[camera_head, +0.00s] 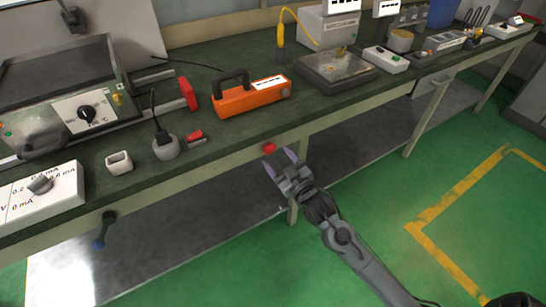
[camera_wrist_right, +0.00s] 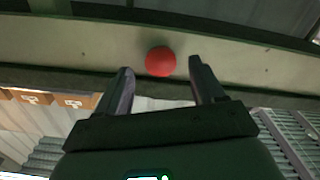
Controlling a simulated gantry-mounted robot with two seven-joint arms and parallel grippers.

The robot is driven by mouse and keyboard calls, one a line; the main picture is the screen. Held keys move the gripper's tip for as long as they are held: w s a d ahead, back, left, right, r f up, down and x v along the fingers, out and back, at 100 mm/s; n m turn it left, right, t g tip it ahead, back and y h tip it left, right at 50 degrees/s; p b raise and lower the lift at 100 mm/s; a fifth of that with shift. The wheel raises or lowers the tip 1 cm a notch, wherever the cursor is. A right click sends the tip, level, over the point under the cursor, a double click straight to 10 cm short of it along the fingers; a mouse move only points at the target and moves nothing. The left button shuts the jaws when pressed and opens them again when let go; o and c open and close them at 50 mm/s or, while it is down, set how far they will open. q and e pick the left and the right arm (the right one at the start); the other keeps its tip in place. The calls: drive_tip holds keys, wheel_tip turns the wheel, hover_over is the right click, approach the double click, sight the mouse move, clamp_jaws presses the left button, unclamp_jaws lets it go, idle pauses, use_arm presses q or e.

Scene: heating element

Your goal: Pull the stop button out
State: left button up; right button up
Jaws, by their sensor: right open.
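The stop button (camera_head: 269,148) is a red round knob on the front edge of the green workbench. It also shows in the right wrist view (camera_wrist_right: 160,61), on the pale front rail. My right gripper (camera_head: 281,160) is open, with its fingertips just in front of and below the button in the head view. In the right wrist view the two fingers (camera_wrist_right: 158,78) stand apart, with the button between their lines and a little beyond the tips. The fingers do not appear to touch the button. My left gripper is not in view.
On the workbench (camera_head: 215,142) stand an orange device with a handle (camera_head: 250,97), a dark heating unit (camera_head: 75,95), a white meter (camera_head: 40,195) and several small instruments to the right. Below the bench is a lower shelf (camera_head: 190,225). The green floor (camera_head: 470,250) at right is clear.

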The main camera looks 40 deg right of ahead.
sight(272, 152)
drive_tip(key=shift+w+d+b, duration=0.15)
drive_tip(key=shift+w+b, duration=0.15)
drive_tip(key=shift+w, duration=0.6)
drive_tip(key=shift+w+d+b, duration=0.1)
drive_tip(key=shift+w+b, duration=0.15)
drive_tip(key=shift+w, duration=0.6)
